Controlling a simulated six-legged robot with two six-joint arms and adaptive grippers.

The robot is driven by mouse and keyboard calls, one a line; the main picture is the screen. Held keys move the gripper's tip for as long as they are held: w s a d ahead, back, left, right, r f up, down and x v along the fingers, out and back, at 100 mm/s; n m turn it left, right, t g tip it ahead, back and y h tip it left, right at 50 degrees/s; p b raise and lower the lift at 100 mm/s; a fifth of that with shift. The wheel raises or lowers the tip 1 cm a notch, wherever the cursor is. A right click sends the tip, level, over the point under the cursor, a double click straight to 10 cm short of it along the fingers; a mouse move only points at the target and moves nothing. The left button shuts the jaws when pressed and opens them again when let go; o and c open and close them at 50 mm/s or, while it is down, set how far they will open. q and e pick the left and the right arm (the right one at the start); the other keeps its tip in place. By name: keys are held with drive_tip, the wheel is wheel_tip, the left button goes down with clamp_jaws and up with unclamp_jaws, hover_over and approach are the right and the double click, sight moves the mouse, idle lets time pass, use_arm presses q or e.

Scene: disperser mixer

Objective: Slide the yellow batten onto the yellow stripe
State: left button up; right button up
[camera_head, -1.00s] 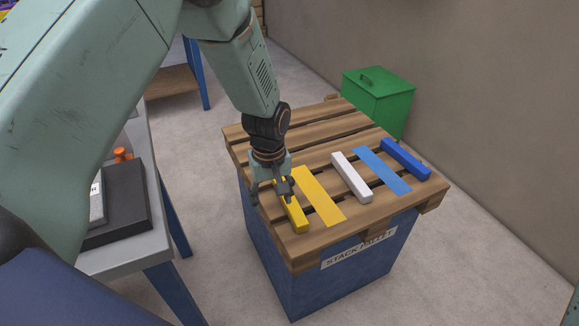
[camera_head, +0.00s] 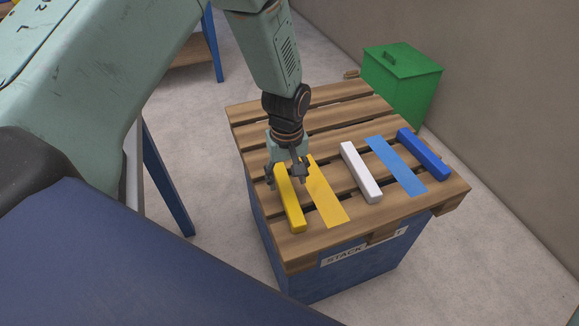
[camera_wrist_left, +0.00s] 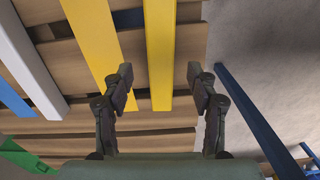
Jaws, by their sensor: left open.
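The yellow batten (camera_head: 289,203) lies on the pallet (camera_head: 262,221), left of the flat yellow stripe (camera_head: 327,193) with a narrow gap between them. My left gripper (camera_head: 285,180) is open at the batten's far end, pointing down. In the left wrist view the open fingers (camera_wrist_left: 165,90) frame the batten (camera_wrist_left: 160,64), which lies between them and nearer the right finger. The stripe (camera_wrist_left: 95,40) shows left of it there, partly behind the left finger. I cannot tell whether a finger touches the batten. My right gripper is not in view.
A white batten (camera_head: 360,172), a blue stripe (camera_head: 397,166) and a blue batten (camera_head: 423,154) lie further right on the pallet. The pallet sits on a blue stand (camera_head: 345,282). A green bin (camera_head: 403,82) stands behind by the wall.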

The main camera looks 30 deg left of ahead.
sight(287, 188)
use_arm(q)
wheel_tip(287, 188, down, 4)
drive_tip(key=shift+s+r+b, duration=0.1)
drive_tip(key=shift+s+b, duration=0.05)
drive_tip(key=shift+b, duration=0.35)
drive_tip(key=shift+f, duration=0.4)
drive_tip(key=shift+a, duration=0.1)
drive_tip(key=c, duration=0.8)
clamp_jaws()
drive_tip(key=shift+w, duration=0.2)
drive_tip(key=shift+w+d+b, duration=0.5)
drive_tip(key=shift+w+d, duration=0.4)
drive_tip(key=shift+w, duration=0.25)
drive_tip(key=shift+w+d+b, duration=0.55)
drive_tip(key=shift+w+d, duration=0.35)
drive_tip(key=shift+w, duration=0.2)
drive_tip(key=shift+w+d+b, duration=0.5)
drive_tip(key=shift+w+d, duration=0.4)
drive_tip(key=shift+w, duration=0.25)
